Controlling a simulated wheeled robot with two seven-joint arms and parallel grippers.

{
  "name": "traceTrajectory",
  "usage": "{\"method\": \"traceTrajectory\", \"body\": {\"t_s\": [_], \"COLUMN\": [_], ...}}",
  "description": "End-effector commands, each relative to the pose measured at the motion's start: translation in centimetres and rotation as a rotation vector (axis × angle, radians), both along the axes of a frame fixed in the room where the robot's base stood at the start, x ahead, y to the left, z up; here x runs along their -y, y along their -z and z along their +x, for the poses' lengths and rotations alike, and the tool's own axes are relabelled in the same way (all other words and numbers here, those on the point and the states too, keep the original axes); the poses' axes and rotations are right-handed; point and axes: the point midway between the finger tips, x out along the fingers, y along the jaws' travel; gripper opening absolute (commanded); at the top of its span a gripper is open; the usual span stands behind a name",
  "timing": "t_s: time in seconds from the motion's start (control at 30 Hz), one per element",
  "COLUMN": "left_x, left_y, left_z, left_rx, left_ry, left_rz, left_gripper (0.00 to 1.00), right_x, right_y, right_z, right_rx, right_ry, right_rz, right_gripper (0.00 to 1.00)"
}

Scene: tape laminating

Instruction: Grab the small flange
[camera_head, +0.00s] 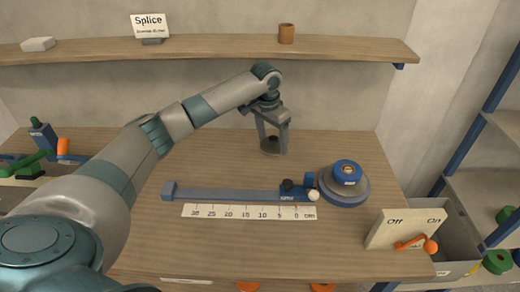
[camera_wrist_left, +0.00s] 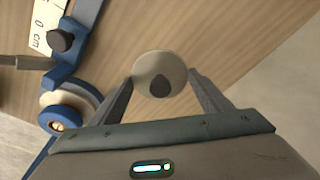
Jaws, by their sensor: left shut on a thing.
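The small flange is a round, light grey disc with a dark spot near its middle, and it shows between the fingers in the left wrist view (camera_wrist_left: 160,66). In the head view the flange (camera_head: 270,152) shows at the lower end of my left gripper (camera_head: 272,142), over the back of the table. My left gripper also shows in the left wrist view (camera_wrist_left: 165,85), shut on the flange with a finger at each side. I cannot tell how high the flange is above the table. My right gripper is not in view.
A blue and grey round device (camera_head: 345,187) stands right of a grey slide rail (camera_head: 235,194) with a ruler strip (camera_head: 240,211) in front. An Off/On switch box (camera_head: 400,232) is at the front right. A shelf (camera_head: 210,47) runs behind.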

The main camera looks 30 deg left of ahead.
Motion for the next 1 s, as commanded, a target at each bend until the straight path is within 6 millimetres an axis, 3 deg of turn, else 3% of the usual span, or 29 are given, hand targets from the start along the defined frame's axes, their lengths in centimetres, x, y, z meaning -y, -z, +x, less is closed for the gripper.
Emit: {"method": "traceTrajectory", "body": {"t_s": [0.2,0.4,1.0], "left_x": [3.8,5.6,6.2], "left_y": [-2.2,-3.6,-4.0], "left_z": [1.6,2.3,2.5], "left_rx": [0.002,0.002,0.0], "left_ry": [0.001,0.0,-0.001], "left_rz": [-0.002,-0.001,-0.001], "left_gripper": [0.45,0.45,0.45], "right_x": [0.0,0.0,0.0], "right_y": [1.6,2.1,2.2], "right_z": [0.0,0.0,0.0], "right_rx": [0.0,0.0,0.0], "right_ry": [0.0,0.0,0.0], "right_rz": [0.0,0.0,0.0], "right_gripper": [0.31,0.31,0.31]}}
